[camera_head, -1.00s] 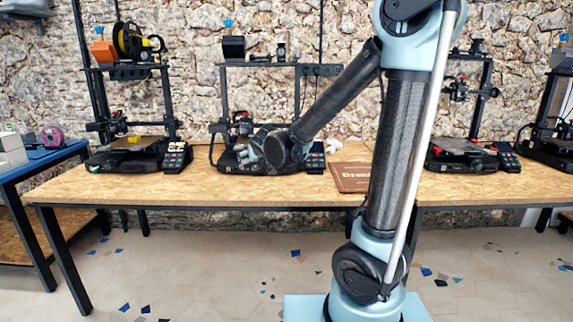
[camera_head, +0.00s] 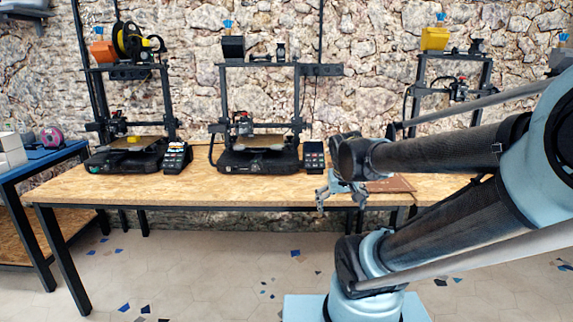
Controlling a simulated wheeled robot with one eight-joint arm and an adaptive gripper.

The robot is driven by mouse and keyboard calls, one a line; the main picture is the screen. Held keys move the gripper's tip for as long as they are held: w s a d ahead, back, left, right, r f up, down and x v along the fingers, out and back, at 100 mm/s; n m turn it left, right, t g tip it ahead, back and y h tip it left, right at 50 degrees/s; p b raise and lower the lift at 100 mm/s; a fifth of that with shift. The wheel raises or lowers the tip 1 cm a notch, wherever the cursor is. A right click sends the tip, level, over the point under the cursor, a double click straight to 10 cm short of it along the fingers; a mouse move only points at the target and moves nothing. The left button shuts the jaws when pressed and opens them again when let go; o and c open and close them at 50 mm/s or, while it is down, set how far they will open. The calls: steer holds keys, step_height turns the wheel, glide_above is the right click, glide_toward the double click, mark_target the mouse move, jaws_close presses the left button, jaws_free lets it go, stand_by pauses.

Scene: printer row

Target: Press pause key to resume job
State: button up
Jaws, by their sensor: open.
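Two 3D printers show fully on the wooden bench. The left printer (camera_head: 125,158) has a yellow piece on its bed and a keypad panel (camera_head: 176,157) at its right side. The middle printer (camera_head: 257,160) has its own keypad panel (camera_head: 314,157) at its right. Single keys are too small to read, so I cannot tell which is the pause key. A third printer (camera_head: 421,82) stands at the right, its lower part hidden behind my arm. My gripper (camera_head: 328,199) is open and empty, in front of the bench's front edge, lower than and right of the middle keypad, apart from it.
The wooden bench (camera_head: 90,187) has clear room along its front, left of my gripper. A brown flat box (camera_head: 398,184) lies partly hidden behind my arm. A blue side table (camera_head: 50,158) stands at the left with a pink spool (camera_head: 52,138).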

steer(key=s+d+f+g, duration=0.1)
steer(key=s+f, duration=0.3)
steer(key=s, duration=0.6)
steer(key=shift+s+d+f+m+g+y, duration=0.2)
steer(key=shift+d+m+g+y, duration=0.15)
steer(key=shift+g, duration=0.35)
